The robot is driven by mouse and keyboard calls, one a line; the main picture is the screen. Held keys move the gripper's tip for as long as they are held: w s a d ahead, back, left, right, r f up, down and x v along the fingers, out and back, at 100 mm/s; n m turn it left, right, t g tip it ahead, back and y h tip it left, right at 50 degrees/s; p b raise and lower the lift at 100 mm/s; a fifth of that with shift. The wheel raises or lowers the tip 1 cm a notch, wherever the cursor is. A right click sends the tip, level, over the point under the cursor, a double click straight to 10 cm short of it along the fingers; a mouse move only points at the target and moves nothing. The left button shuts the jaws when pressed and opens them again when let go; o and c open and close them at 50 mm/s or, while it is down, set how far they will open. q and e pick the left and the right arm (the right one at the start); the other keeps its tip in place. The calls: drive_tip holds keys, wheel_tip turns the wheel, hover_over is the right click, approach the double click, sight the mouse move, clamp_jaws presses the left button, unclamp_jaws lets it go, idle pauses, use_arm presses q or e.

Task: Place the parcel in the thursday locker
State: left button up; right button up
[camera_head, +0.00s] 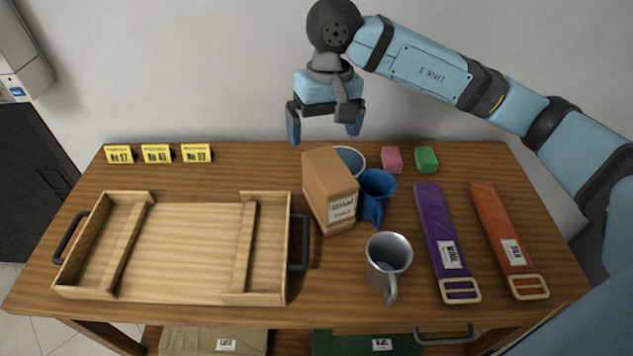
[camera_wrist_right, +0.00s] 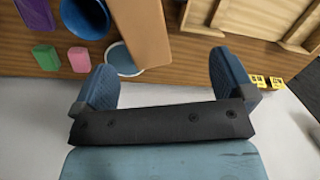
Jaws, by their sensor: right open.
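The parcel is a brown cardboard box (camera_head: 318,182) with a white label. It stands upright on the wooden table, right of the wooden tray and touching or close to the blue mug. In the right wrist view its brown side (camera_wrist_right: 143,30) shows beyond the fingers. My right gripper (camera_head: 325,128) is open and empty, above the table's back edge, behind and above the box; its two fingers (camera_wrist_right: 163,63) are spread wide in the right wrist view. I see no locker marked Thursday in these views. My left gripper is not in view.
A tray (camera_head: 247,296) fills the table's left half. A blue mug (camera_head: 375,193), grey mug (camera_head: 386,265) and pale bowl (camera_head: 352,160) stand around the box. Purple (camera_head: 436,225) and orange (camera_head: 500,225) straps lie right. Pink (camera_head: 391,159) and green (camera_head: 426,159) blocks and yellow cards (camera_head: 156,153) sit behind.

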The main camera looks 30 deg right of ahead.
sight(329, 167)
drive_tip(key=shift+t+h, duration=0.3)
drive_tip(key=shift+h, duration=0.2)
drive_tip(key=f, duration=0.2)
drive_tip(key=d+f, duration=0.1)
drive_tip(key=f, duration=0.1)
drive_tip(key=w+d+f, duration=0.1)
drive_tip(key=f, duration=0.1)
drive_tip(key=shift+f, duration=0.95)
wheel_tip(329, 167, down, 5)
drive_tip(key=shift+r+p, duration=0.1)
drive_tip(key=shift+p, duration=0.25)
drive_tip(key=shift+a, duration=0.1)
drive_tip(key=c, duration=1.6)
drive_tip(key=shift+c, duration=0.2)
drive_tip(key=shift+r, duration=0.1)
